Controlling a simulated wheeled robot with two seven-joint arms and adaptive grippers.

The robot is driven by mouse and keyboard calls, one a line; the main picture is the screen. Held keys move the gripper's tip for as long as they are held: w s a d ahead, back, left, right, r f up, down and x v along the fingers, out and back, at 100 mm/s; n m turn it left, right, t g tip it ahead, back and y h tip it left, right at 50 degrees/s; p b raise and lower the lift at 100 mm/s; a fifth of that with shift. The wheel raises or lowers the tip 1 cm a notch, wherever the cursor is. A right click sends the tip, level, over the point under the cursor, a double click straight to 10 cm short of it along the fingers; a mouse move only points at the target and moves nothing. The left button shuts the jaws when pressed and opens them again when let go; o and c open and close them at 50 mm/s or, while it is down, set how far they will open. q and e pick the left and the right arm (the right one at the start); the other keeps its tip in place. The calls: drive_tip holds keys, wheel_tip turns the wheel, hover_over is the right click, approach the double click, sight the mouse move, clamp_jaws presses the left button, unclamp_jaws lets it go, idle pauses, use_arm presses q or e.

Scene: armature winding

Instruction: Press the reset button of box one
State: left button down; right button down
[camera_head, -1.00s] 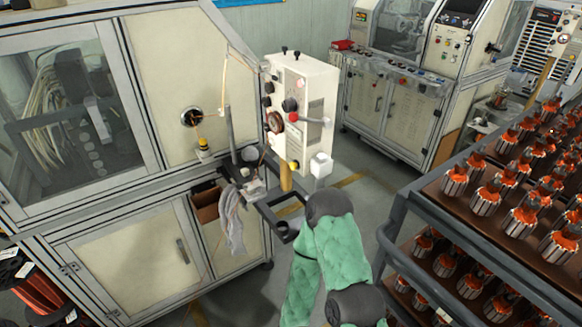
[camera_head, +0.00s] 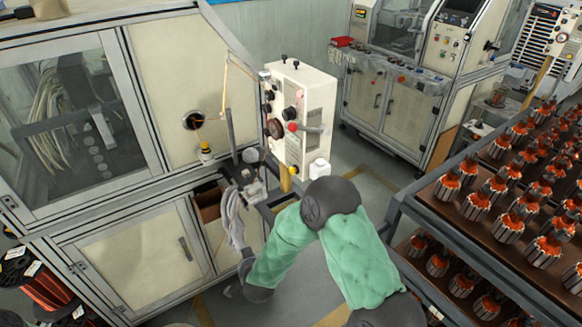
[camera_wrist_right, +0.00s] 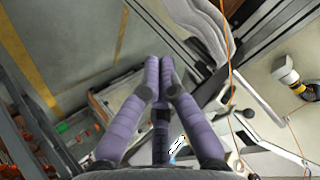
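A cream control box (camera_head: 305,90) stands beside the winding machine in the head view. Its narrow face carries several black knobs, a red button or knob (camera_head: 292,127) and a yellow button (camera_head: 293,170). No labels are readable, so I cannot tell which one is the reset button. My right arm, in a green sleeve, crosses below the box, its forearm pointing left and down. In the right wrist view my right gripper (camera_wrist_right: 159,62) has its purple fingertips together, with nothing visible between them. It is not touching the box. My left gripper is not in view.
The winding machine (camera_head: 165,60) fills the left. A rack of armatures (camera_head: 400,190) stands at the right, another machine (camera_head: 390,110) behind. Floor is clear between them.

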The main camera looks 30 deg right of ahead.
sight(293, 171)
drive_tip(key=d+r+m+t+h+p, duration=0.1)
drive_tip(key=r+m+h, duration=0.1)
drive_tip(key=r, duration=0.6)
drive_tip(key=w+d+r+m+h+p, duration=0.1)
drive_tip(key=d+r+m+h, duration=0.1)
drive_tip(key=r, duration=0.7)
drive_tip(key=w+d+r+m+t+h+p, duration=0.1)
drive_tip(key=r+m+h, duration=0.3)
drive_tip(key=r, duration=0.5)
drive_tip(key=shift+w+d+r+t+h+p, duration=0.3)
drive_tip(key=shift+d+p, duration=0.25)
drive_tip(key=shift+d, duration=0.2)
drive_tip(key=d+b, duration=0.1)
drive_tip(key=d, duration=0.7)
drive_tip(key=shift+w+d, duration=0.3)
drive_tip(key=shift+d, duration=0.1)
drive_tip(key=shift+d, duration=0.15)
drive_tip(key=shift+d+b, duration=0.25)
drive_tip(key=shift+b, duration=0.05)
